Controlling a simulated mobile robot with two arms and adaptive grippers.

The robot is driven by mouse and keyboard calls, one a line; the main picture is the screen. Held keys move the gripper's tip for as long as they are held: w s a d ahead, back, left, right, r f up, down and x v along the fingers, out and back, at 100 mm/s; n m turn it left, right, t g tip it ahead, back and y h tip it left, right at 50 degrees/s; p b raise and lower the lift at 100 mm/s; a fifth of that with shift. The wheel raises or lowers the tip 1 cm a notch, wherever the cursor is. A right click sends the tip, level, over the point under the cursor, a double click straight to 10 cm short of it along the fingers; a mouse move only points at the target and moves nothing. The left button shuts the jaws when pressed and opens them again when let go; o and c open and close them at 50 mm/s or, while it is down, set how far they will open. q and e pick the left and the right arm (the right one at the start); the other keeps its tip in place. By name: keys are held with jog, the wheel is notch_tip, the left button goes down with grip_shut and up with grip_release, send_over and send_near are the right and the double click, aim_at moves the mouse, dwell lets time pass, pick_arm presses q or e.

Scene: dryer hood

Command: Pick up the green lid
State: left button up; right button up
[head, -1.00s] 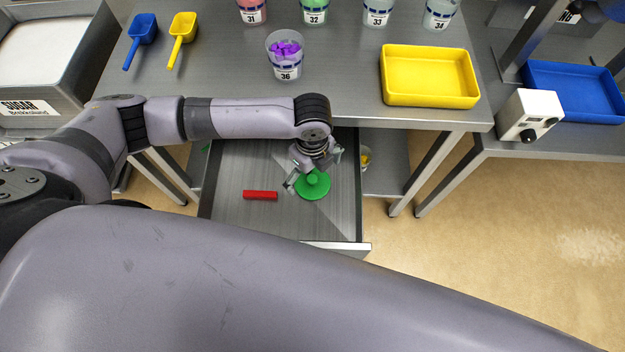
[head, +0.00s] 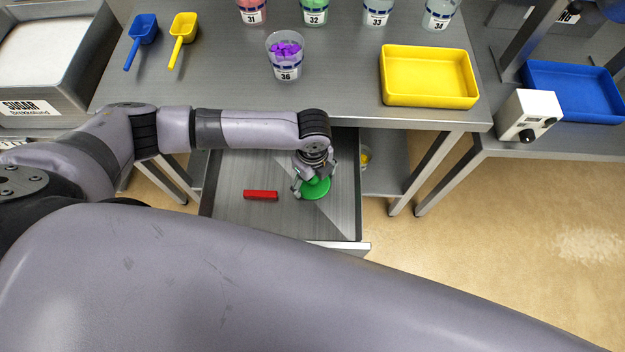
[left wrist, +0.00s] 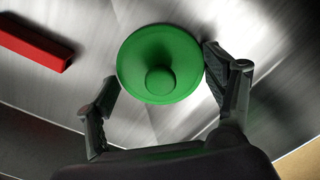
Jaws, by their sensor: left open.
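The green lid (head: 317,188) is a round disc with a knob on top, lying in the open drawer (head: 232,218). In the left wrist view the lid (left wrist: 160,64) is in front of my left gripper, with its knob facing the camera. My left gripper (head: 315,184) is open above the lid, and part of the lid is hidden by it in the head view. In the left wrist view the fingers of the gripper (left wrist: 162,92) are spread to either side of the lid; I cannot tell whether the right finger touches its rim. My right gripper is not in view.
A red block (head: 261,195) lies in the drawer left of the lid, also in the left wrist view (left wrist: 36,42). The table (head: 215,88) above holds a yellow tray (head: 430,77), a cup of purple pieces (head: 285,57) and two scoops. The table edge overhangs the drawer.

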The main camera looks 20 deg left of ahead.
pick_arm(q)
jog(key=shift+s, duration=0.1)
jog(key=c, duration=0.7)
jog(key=shift+c, duration=0.5)
jog(key=shift+s+f, duration=0.2)
jog(key=shift+c, duration=0.5)
jog(key=shift+r, duration=0.1)
